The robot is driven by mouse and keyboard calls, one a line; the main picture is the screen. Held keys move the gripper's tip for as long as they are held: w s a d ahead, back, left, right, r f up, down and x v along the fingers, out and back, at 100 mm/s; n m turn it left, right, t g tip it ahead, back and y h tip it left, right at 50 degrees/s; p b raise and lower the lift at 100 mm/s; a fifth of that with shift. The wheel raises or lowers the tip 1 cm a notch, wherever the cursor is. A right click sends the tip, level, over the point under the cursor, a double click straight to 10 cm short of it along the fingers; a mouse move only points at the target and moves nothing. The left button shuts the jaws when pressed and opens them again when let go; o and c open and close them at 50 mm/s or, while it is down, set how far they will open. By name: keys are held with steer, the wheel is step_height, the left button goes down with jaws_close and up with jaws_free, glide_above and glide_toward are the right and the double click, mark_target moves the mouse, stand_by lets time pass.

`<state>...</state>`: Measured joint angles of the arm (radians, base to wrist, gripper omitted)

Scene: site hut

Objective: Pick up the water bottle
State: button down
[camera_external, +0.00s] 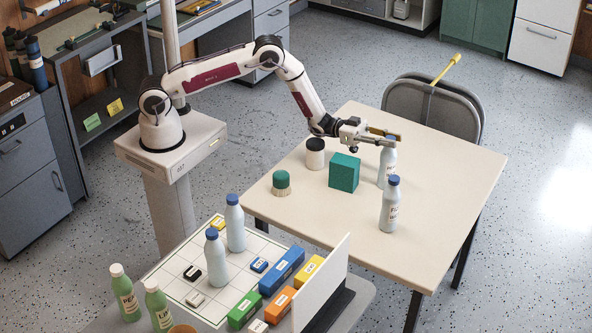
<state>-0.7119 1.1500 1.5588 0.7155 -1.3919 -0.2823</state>
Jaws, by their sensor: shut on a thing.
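I cannot tell whether the bottle's base touches the table. A second pale bottle with a blue cap and a label (389,206) stands upright nearer the front. The gripper is apart from that one.
A grey chair (432,105) is behind the table. Several bottles and coloured blocks occupy the front surface. The table's right side is clear.

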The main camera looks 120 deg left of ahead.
steer(key=shift+r, duration=0.25)
steer(key=shift+r, duration=4.95)
